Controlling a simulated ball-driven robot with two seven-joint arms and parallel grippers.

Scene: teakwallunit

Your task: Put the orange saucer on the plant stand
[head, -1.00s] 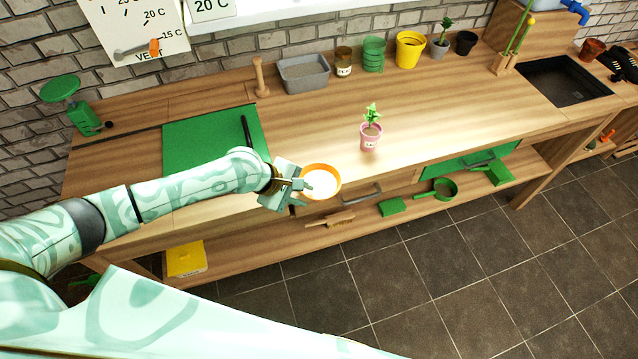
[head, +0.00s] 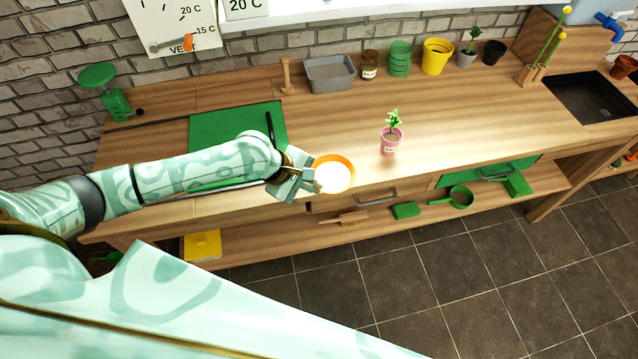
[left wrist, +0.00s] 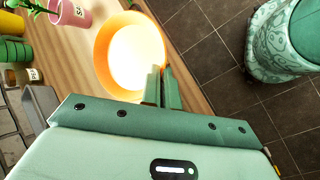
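The orange saucer (head: 334,187), a shallow round dish with a bright white inside, is at the front edge of the worktop in the head view. My left gripper (head: 314,183) is at its left side, shut on its rim. In the left wrist view the saucer (left wrist: 103,62) lies at the fingertips, with the two fingers (left wrist: 161,88) close together at its rim. I cannot tell exactly how high it is above the wood. I cannot make out a plant stand for certain. My right gripper is not in view.
A pink pot with a plant (head: 389,147) stands right of the saucer on the wooden worktop (head: 330,120). A green mat (head: 225,125) lies left. A grey tub (head: 330,73), yellow pot (head: 436,57) and other pots line the wall. The middle of the worktop is mostly clear.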

